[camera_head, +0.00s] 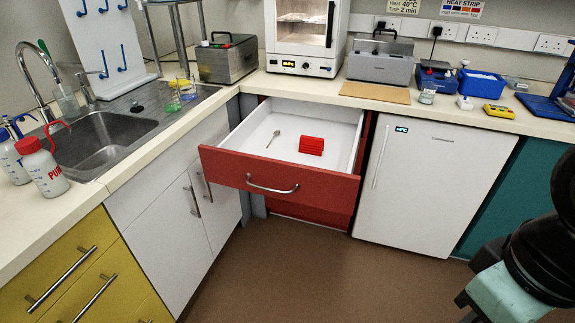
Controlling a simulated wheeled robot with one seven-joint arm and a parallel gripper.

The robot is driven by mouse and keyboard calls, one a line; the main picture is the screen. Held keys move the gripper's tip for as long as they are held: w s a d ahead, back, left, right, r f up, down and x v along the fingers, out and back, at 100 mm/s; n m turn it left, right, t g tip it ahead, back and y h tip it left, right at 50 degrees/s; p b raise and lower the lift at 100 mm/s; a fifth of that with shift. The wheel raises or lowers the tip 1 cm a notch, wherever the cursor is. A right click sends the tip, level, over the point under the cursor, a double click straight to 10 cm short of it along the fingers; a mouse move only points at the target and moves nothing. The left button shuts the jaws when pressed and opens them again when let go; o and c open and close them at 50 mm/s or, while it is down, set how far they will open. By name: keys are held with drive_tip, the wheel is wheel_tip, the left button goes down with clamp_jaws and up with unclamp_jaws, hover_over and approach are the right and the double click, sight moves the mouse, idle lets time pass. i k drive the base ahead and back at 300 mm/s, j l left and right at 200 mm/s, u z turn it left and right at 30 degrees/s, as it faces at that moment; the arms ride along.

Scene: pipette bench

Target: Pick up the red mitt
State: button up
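A small bright red ribbed block, which looks like the red mitt (311,145), lies on the white floor of an open drawer (290,114), right of its middle. The drawer has a red front with a silver handle (272,185) and is pulled out from under the bench. Part of my arm shows at the lower right edge, in front of the cabinets and well apart from the drawer.
A metal spoon-like tool (272,138) lies left of the mitt in the drawer. A white fridge (420,185) stands right of the drawer, and white cupboards (190,190) are at its left. A sink (100,140) is at the left. The brown floor (300,270) in front is clear.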

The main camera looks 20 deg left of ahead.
sight(308, 145)
drive_tip(key=i+u, duration=0.2)
drive_tip(key=u, duration=0.2)
drive_tip(key=i+l+u, duration=0.1)
drive_tip(key=u, duration=0.3)
drive_tip(key=i+l+u, duration=0.4)
drive_tip(key=i+l, duration=1.35)
drive_tip(key=l, duration=0.15)
